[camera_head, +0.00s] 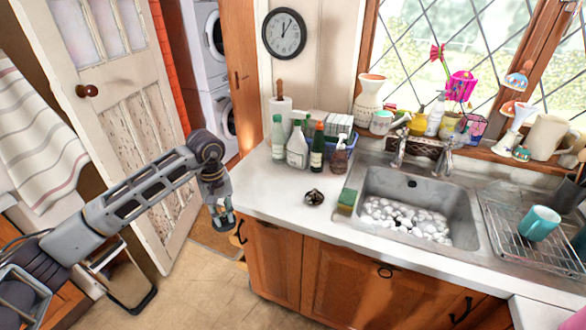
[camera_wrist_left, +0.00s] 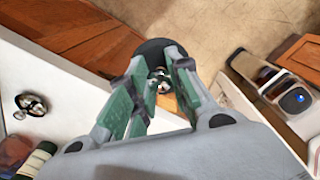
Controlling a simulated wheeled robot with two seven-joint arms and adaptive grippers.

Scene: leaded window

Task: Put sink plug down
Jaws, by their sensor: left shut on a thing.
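My left gripper (camera_head: 221,212) hangs at the left end of the white counter, just off its edge. In the left wrist view its green-padded fingers (camera_wrist_left: 150,98) are shut on the sink plug, a dark round disc (camera_wrist_left: 151,47) with a shiny metal middle. The plug is held out over the cabinet front and floor; the fingers hide part of it. In the head view it is too small to make out clearly. The sink (camera_head: 463,207) at the right holds white foam. My right gripper is not in view.
A small dark metal item (camera_head: 314,198) lies on the counter, left of a sponge (camera_head: 347,200). Bottles (camera_head: 297,148) and a blue basket stand behind. A teal mug (camera_head: 540,222) sits on the drying rack. The counter's front left (camera_head: 268,190) is clear.

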